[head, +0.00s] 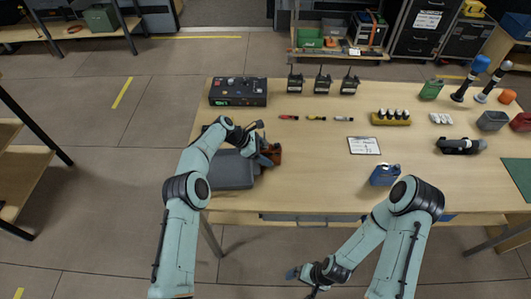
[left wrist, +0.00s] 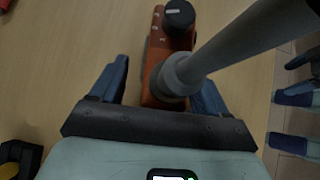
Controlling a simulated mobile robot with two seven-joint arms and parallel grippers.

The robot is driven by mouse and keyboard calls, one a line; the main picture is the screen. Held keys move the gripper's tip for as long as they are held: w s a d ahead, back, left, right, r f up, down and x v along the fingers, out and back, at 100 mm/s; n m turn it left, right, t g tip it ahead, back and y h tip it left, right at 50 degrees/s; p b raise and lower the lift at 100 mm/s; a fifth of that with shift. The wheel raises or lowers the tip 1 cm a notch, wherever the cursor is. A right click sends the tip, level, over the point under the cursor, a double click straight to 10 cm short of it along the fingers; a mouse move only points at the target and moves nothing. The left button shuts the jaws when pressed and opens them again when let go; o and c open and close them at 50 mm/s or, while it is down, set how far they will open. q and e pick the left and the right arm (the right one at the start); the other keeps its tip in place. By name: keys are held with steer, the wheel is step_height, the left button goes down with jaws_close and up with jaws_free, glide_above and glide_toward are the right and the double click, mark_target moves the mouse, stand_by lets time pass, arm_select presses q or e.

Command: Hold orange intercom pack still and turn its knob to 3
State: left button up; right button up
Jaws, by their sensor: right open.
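The orange intercom pack (head: 277,150) stands near the table's left front, partly hidden by my left gripper (head: 266,156). In the left wrist view the pack (left wrist: 157,60) lies between the two blue fingers, with a visible gap on the left side, so the gripper is open around it. Its black knob (left wrist: 179,14) carries a white line; small pale marks sit beside it, too small to read. A thick grey rod crosses over the pack and hides part of it. My right gripper (head: 302,282) is open and empty, low in front of the table's front edge.
A dark grey case (head: 233,170) lies left of the pack. A control box with buttons (head: 238,92) stands behind, with several radios (head: 322,82) to its right. A blue can (head: 384,175) and a white sheet (head: 364,146) are farther right.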

arm_select(q)
steer(key=v, duration=1.2)
